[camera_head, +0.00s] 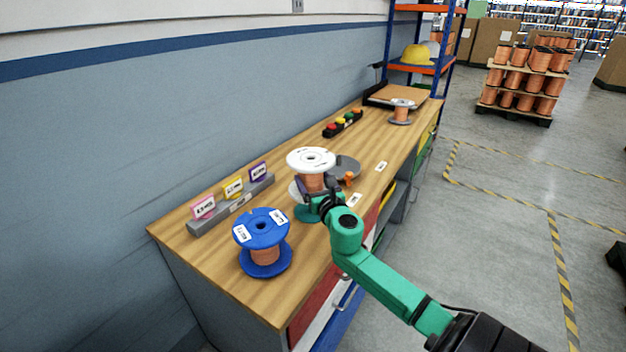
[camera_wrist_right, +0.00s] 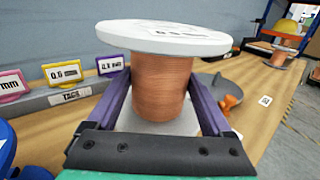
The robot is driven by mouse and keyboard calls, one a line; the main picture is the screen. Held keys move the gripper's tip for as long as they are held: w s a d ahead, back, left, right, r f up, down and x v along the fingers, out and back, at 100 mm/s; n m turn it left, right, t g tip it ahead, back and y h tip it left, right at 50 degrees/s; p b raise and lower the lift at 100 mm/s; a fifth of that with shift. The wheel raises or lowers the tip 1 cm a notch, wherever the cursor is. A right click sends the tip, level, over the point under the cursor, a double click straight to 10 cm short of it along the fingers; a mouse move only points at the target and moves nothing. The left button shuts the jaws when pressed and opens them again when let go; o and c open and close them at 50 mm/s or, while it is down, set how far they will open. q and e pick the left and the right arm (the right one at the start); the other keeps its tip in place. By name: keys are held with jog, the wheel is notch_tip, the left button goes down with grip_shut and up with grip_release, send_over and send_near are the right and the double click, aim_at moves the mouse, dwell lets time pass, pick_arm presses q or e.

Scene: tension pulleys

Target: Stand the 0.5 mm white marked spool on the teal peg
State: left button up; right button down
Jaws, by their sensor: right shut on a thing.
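The white spool (camera_head: 311,160) has white flanges and a copper winding, and stands about upright. My right gripper (camera_head: 318,200) is shut on it. In the right wrist view, its purple fingers lie on both sides of the copper winding (camera_wrist_right: 162,88), below the top flange. A teal round base (camera_head: 304,214) shows just below the spool's lower flange. The teal peg itself is hidden, and I cannot tell whether the spool is around it or touching the base. I cannot read a 0.5 mm mark on the spool. My left gripper is not in view.
A blue spool (camera_head: 262,240) stands at the table's near end. A grey rack (camera_head: 232,204) with pink, yellow and purple tags is by the wall. A grey disc (camera_head: 347,167) with an orange piece (camera_head: 348,179) lies just behind the held spool. Another white-flanged spool (camera_head: 401,113) stands farther back.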

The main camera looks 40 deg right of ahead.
jog(key=shift+f+b, duration=1.35)
jog(key=shift+f, duration=0.05)
jog(key=shift+f, duration=0.1)
dwell(0.4)
jog(key=shift+f+b, duration=1.25)
jog(key=shift+f, duration=0.2)
jog(key=shift+f, duration=0.1)
jog(key=shift+f+b, duration=0.65)
jog(key=shift+f, duration=0.05)
jog(key=shift+s+a+f, duration=0.1)
jog(key=shift+f, duration=0.2)
dwell(0.5)
